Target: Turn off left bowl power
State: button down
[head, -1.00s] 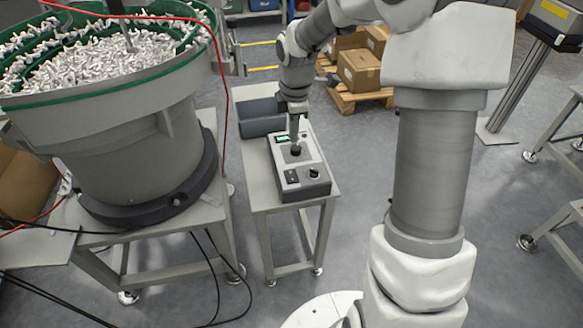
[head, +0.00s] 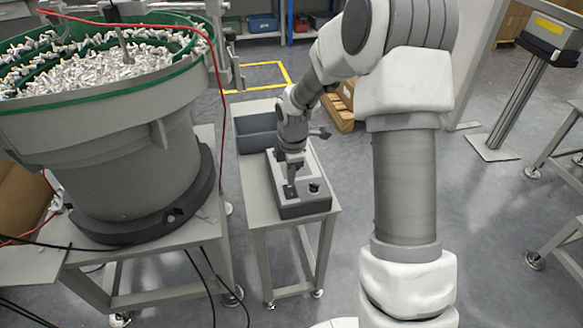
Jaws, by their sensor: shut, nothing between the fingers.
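The left bowl (head: 120,155) is a large grey vibratory bowl with a green rim, full of small white parts, on a stand at the left. Its control box (head: 307,208), grey on top with dark sides, sits on a small table to its right. My gripper (head: 290,191) is shut and empty, pointing down at the front left of the box's top face, where the rocker switch is. The fingertips cover most of the switch, so its position and any contact cannot be told. A black knob (head: 314,187) shows to the right. My gripper and wrist hide the display.
The small table (head: 256,196) also holds an open grey bin (head: 257,143) behind the box. A red cable (head: 222,80) hangs between bowl and table. Cardboard boxes on a pallet (head: 342,115) stand behind my arm.

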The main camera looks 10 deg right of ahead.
aim_at(290, 191)
jog(key=shift+w+f, duration=0.15)
jog(key=shift+f, duration=0.75)
jog(key=shift+w+p, duration=0.1)
jog(key=shift+p, duration=0.45)
jog(key=shift+f+g+p, duration=0.1)
jog(key=shift+g+p, duration=0.3)
jog(key=shift+f+b, duration=0.25)
jog(key=shift+b, duration=0.1)
jog(key=shift+s, duration=0.2)
jog(key=shift+s, duration=0.75)
jog(key=shift+r, duration=0.15)
